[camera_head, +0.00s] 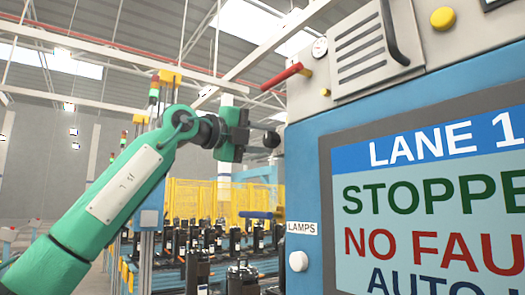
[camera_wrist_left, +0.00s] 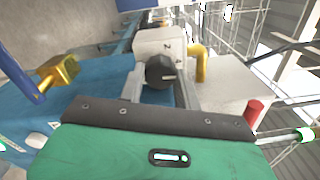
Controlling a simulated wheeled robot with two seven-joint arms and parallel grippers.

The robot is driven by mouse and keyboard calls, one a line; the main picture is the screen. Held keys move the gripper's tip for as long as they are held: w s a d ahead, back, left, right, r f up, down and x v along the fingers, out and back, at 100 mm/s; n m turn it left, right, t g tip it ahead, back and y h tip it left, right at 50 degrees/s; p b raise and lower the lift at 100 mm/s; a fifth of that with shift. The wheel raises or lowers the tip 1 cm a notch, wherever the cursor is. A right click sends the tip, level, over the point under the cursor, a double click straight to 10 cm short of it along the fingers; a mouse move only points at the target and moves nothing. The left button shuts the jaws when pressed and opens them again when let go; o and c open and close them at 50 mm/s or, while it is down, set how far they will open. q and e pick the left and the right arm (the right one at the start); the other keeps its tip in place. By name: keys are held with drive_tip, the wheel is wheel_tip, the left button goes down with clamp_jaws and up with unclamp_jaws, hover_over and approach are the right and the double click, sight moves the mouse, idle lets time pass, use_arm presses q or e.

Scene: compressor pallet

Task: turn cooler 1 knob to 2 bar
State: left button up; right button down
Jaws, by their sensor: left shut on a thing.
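The black knob (camera_wrist_left: 159,72) sits on a light grey housing (camera_wrist_left: 158,43) in the left wrist view. A dark mark, like a 2 or Z, shows on the housing beside it. My left gripper (camera_wrist_left: 161,82) is shut on the knob, with one finger on each side of it. In the head view my left gripper (camera_head: 262,135) reaches in from the left, and a dark rounded knob (camera_head: 271,139) shows at its tip. Scale and pointer are too small to read. My right gripper is not in view.
A blue panel with a screen (camera_head: 430,200) reading LANE 1 STOPPED fills the right. A red-handled valve (camera_head: 286,76) and a gauge (camera_head: 320,47) are above my gripper. A blue lever (camera_head: 258,214) and white knob (camera_head: 298,261) are below. A yellow pipe (camera_wrist_left: 199,62) stands beside the housing.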

use_arm(q)
drive_tip(key=shift+f+n+b, duration=0.15)
drive_tip(key=shift+n+b, duration=0.5)
drive_tip(key=shift+n, duration=0.35)
drive_tip(key=n+b, duration=0.2)
drive_tip(key=n, duration=0.2)
drive_tip(key=shift+b, duration=0.3)
drive_tip(key=shift+n+b, duration=0.55)
drive_tip(key=shift+n, duration=0.35)
drive_tip(key=n+b, duration=0.1)
drive_tip(key=n, duration=0.2)
drive_tip(key=shift+b, duration=0.4)
drive_tip(key=shift+n+b, duration=0.4)
drive_tip(key=shift+n, duration=0.7)
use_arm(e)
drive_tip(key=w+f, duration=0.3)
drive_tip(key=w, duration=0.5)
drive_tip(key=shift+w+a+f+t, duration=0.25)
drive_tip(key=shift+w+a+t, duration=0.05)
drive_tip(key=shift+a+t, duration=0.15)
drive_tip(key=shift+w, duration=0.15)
use_arm(q)
drive_tip(key=o, duration=1)
